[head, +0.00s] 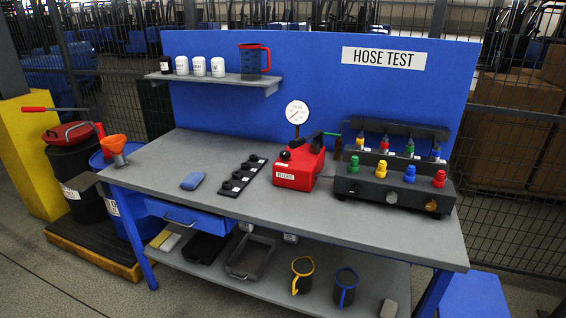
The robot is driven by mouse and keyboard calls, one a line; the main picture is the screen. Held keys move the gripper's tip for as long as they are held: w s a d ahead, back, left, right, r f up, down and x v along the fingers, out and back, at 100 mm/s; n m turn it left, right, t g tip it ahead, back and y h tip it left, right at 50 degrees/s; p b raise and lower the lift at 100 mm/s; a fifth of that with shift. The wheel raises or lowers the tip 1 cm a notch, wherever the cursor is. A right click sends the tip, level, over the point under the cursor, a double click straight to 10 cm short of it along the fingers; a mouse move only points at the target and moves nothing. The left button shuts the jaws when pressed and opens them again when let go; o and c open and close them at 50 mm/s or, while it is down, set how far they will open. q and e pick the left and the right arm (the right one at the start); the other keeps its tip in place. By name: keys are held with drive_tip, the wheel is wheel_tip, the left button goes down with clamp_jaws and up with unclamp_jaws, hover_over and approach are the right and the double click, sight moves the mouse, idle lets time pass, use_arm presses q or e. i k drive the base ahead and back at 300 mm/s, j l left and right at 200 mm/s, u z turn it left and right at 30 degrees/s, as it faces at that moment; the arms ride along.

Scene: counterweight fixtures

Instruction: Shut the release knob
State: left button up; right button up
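A red hand pump (299,168) stands on the grey bench top, right of the middle. Its front face carries a white RELEASE label (285,176). A small black knob (285,156) sits on the pump above this label and looks like the release knob. Whether it is open or shut cannot be told at this size. A round white pressure gauge (297,112) rises behind the pump. A lever with a green end (331,134) shows at the pump's right. Neither of my grippers is in view.
A dark manifold (345,184) with coloured caps stands right of the pump. A black strip with knobs (243,175) and a blue sponge (192,181) lie to the left. The bench front (250,212) is clear. A shelf (215,80) holds jars and a red-rimmed jug.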

sight(285, 154)
drive_tip(key=i+j, duration=0.15)
drive_tip(key=i, duration=0.65)
drive_tip(key=i+j, duration=0.1)
drive_tip(key=i, duration=0.7)
drive_tip(key=j+u, duration=0.05)
